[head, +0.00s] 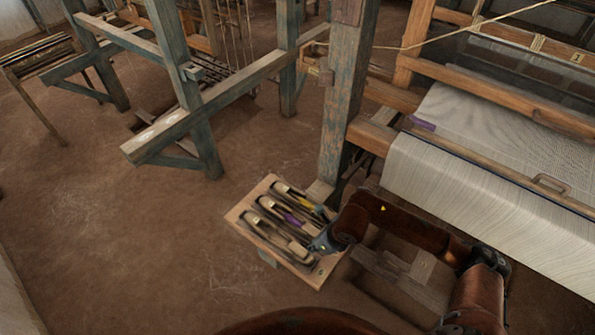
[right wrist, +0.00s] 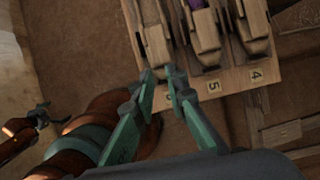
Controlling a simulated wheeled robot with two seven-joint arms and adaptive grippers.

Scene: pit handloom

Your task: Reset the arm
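My right gripper (head: 322,243) comes in from the right over the near right end of the wooden shuttle tray (head: 316,278). In the right wrist view its two teal fingers (right wrist: 160,74) are apart with a narrow gap, at the end of the leftmost shuttle (right wrist: 153,38). I see no shuttle clamped between them. The tray holds three shuttles side by side, with purple on the middle one (head: 288,217) and yellow on the far one (head: 310,205). A dark end of what looks like my left arm (right wrist: 40,115) shows at left in the wrist view; its fingers are unclear.
A blue-grey post (head: 345,100) stands close behind the tray. The loom with white cloth (head: 480,195) fills the right. A wooden frame (head: 190,110) stands at the back left. The brown earth floor (head: 110,240) is clear at left.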

